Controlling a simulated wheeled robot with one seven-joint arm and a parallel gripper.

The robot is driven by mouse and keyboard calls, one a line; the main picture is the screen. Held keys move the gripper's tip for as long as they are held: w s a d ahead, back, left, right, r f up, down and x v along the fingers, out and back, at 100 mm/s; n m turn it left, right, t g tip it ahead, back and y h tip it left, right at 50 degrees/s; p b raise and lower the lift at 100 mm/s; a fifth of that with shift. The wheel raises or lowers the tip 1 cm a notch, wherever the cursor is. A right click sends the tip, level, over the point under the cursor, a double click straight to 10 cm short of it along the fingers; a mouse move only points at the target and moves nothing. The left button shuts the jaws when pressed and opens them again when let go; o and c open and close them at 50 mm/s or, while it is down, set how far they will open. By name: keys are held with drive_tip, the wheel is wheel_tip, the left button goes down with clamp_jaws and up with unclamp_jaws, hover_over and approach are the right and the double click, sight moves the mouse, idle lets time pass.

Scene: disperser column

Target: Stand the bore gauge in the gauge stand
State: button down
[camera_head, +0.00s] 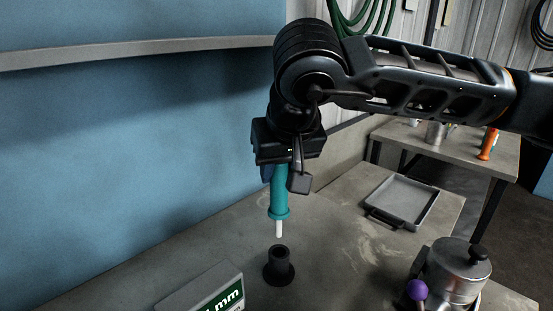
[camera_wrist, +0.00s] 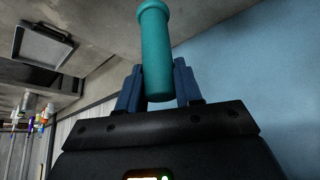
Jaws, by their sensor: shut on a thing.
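The bore gauge (camera_head: 279,195) has a teal handle with a flange and a white tip that points down. My gripper (camera_head: 281,172) is shut on its upper part and holds it about upright in the air. In the wrist view the teal handle (camera_wrist: 155,50) sits between the blue fingers of my gripper (camera_wrist: 158,85); its tip is out of that view. The gauge stand (camera_head: 279,268) is a black cup with a wide base on the table. The white tip is a little above the stand's opening, apart from it, and looks roughly in line with it.
A sign reading "mm" (camera_head: 208,292) stands in front of the stand. A metal pot (camera_head: 458,272) with a purple knob (camera_head: 417,290) is at the right. A grey tray (camera_head: 402,200) lies behind. A blue column wall (camera_head: 130,150) rises at the left. Grey table surface around the stand is clear.

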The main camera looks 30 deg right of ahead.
sight(279, 212)
drive_tip(key=shift+f, duration=3.1)
wheel_tip(279, 212, down, 3)
drive_tip(key=b, duration=0.3)
drive_tip(key=c, duration=0.7)
unclamp_jaws()
drive_tip(key=shift+s+b, duration=0.1)
drive_tip(key=shift+b, duration=0.2)
drive_tip(key=b+v, duration=0.1)
drive_tip(key=v, duration=0.6)
drive_tip(key=shift+s+r, duration=0.1)
drive_tip(key=shift+r, duration=0.05)
drive_tip(key=shift+s+r, duration=0.1)
drive_tip(key=shift+r, duration=0.05)
